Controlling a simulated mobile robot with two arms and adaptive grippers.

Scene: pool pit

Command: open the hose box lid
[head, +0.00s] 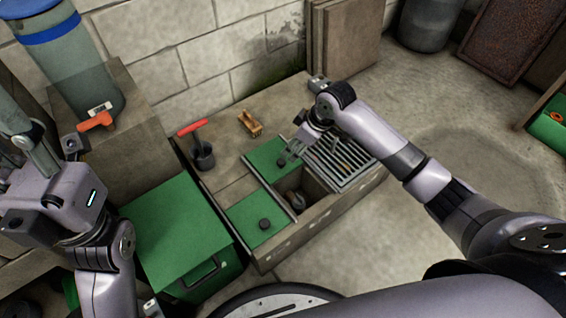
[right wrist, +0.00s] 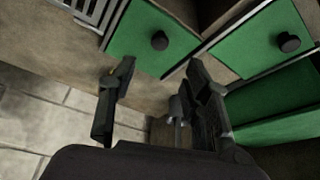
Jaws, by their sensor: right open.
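A green box with a flat lid (head: 172,225) and a dark bar handle on its front stands at the lower left in the head view; it looks like the hose box, and its lid appears shut. A green box side also shows at the right of the right wrist view (right wrist: 275,110). My right gripper (head: 296,150) is open and empty, above the low bench near a green panel with a black knob (head: 266,158). That knob (right wrist: 159,40) lies beyond the fingertips in the right wrist view. My left arm is at the left edge; its fingers are not clear.
The bench has a second green knobbed panel (head: 257,218), a metal grate (head: 343,160) and an open bay (head: 300,190) between them. A red-handled tool (head: 203,150) and a small wooden item (head: 250,123) stand behind. Bare floor (head: 450,130) lies to the right.

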